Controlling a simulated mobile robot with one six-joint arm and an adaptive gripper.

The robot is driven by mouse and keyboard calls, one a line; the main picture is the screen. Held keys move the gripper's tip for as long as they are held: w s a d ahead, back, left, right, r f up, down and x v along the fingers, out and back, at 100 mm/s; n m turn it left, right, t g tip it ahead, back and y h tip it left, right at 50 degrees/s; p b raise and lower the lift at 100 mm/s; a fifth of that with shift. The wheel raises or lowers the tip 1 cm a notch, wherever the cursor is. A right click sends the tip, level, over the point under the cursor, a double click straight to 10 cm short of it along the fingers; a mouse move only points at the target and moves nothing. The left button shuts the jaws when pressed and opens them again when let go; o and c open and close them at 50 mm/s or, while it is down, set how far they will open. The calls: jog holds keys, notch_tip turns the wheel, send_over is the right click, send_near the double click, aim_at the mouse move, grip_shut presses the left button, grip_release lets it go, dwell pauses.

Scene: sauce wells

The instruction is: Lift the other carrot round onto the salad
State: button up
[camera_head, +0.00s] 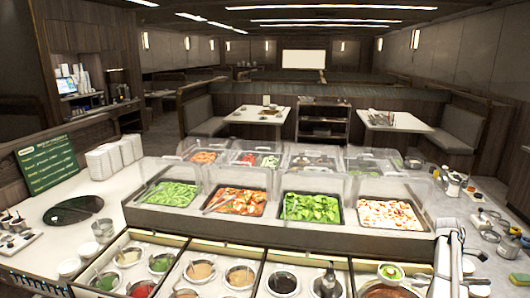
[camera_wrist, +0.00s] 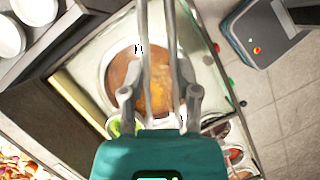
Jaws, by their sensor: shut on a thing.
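My gripper (camera_wrist: 160,100) shows in the wrist view above its teal body. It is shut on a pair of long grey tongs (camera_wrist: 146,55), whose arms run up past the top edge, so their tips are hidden. No carrot round can be made out for certain. A small orange piece (camera_wrist: 257,50) lies on a grey surface at the upper right in the wrist view; I cannot tell whether it is a carrot round. In the head view, leafy green salad (camera_head: 311,207) fills a pan in the middle of the counter.
A round pan of brown-orange food (camera_wrist: 124,72) lies under the tongs. Clear guards (camera_head: 308,183) stand over the pans. Other pans hold sliced greens (camera_head: 168,194), red mix (camera_head: 236,201) and pale pieces (camera_head: 388,214). Several sauce wells (camera_head: 239,276) line the front.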

notch_tip(320, 180, down, 8)
jog(key=b, duration=0.8)
jog(key=shift+f, duration=0.2)
jog(key=shift+w, duration=0.1)
